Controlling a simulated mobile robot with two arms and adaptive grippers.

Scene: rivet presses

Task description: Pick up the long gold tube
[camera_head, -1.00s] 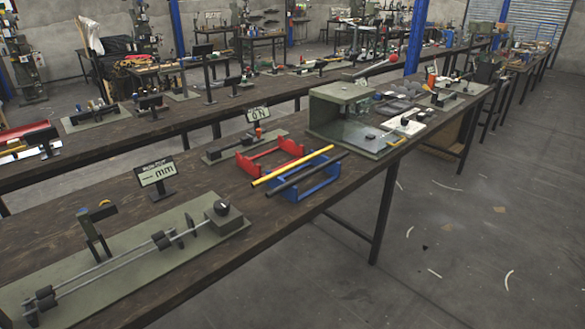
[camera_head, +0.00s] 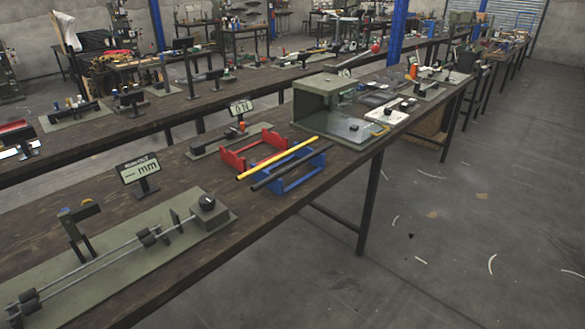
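The long gold tube (camera_head: 278,159) is a thin yellow rod on the near workbench. It lies at a slant across the top of a blue rack (camera_head: 298,173), with its left end near the red rack (camera_head: 232,158). A dark tube (camera_head: 284,171) lies beside it on the blue rack, nearly parallel and closer to the bench's front edge. Neither of my grippers shows in the head view.
The wooden workbench (camera_head: 120,215) holds a green measuring rig (camera_head: 70,258) with a "mm" display (camera_head: 139,169) at left. A green open-sided box (camera_head: 325,107) stands beyond the racks. Open floor (camera_head: 460,220) lies to the right. Another bench runs behind.

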